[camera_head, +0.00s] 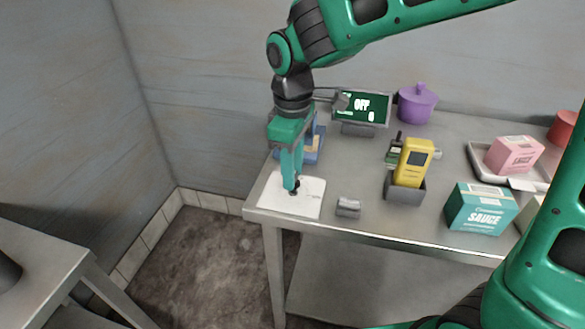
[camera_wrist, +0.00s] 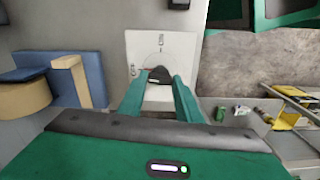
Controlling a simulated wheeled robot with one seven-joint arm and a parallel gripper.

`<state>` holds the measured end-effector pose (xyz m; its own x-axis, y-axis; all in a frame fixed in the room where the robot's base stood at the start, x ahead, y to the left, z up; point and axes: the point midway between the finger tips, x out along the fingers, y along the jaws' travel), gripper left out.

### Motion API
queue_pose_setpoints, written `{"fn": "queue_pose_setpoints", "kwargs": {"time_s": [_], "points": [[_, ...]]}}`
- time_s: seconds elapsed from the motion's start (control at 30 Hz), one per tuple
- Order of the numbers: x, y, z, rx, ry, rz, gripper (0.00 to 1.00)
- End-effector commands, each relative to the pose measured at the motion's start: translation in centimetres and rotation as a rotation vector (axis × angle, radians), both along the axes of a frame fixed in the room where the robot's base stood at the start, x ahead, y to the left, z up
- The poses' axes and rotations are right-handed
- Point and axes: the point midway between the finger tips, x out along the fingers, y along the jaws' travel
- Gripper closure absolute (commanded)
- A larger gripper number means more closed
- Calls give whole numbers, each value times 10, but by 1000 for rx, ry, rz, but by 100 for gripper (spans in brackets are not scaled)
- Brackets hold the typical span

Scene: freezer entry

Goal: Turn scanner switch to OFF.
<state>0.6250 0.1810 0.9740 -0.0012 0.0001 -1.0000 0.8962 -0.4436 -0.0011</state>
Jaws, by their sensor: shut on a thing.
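A white switch panel (camera_head: 310,196) lies at the left front corner of the steel table. In the wrist view the panel (camera_wrist: 142,44) carries a dark knob (camera_wrist: 160,75), a curved line, and small lettering at its top and left edges. My gripper (camera_head: 292,190) points down onto the panel, and its two green fingers (camera_wrist: 159,84) are shut on the knob from both sides. The fingers hide part of the knob, and I cannot tell its exact pointing direction. A yellow handheld scanner (camera_head: 414,160) stands in a grey holder.
A small grey block (camera_head: 348,207) sits just right of the panel. A blue item (camera_head: 316,143) is behind my gripper. A purple pot (camera_head: 417,104), a teal sauce box (camera_head: 481,208) and a pink box (camera_head: 514,153) on a tray stand farther right. Open floor lies left of the table.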

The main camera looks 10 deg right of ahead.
Motion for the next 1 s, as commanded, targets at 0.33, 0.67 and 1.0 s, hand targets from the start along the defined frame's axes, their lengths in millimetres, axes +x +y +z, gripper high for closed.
{"fn": "queue_pose_setpoints", "kwargs": {"time_s": [0.33, 0.67, 1.0], "points": [[2, -3, 0, -2, -1, 106, 91], [2, -3, 0, -2, -2, 120, 91], [2, -3, 0, -2, -1, 121, 50]]}}
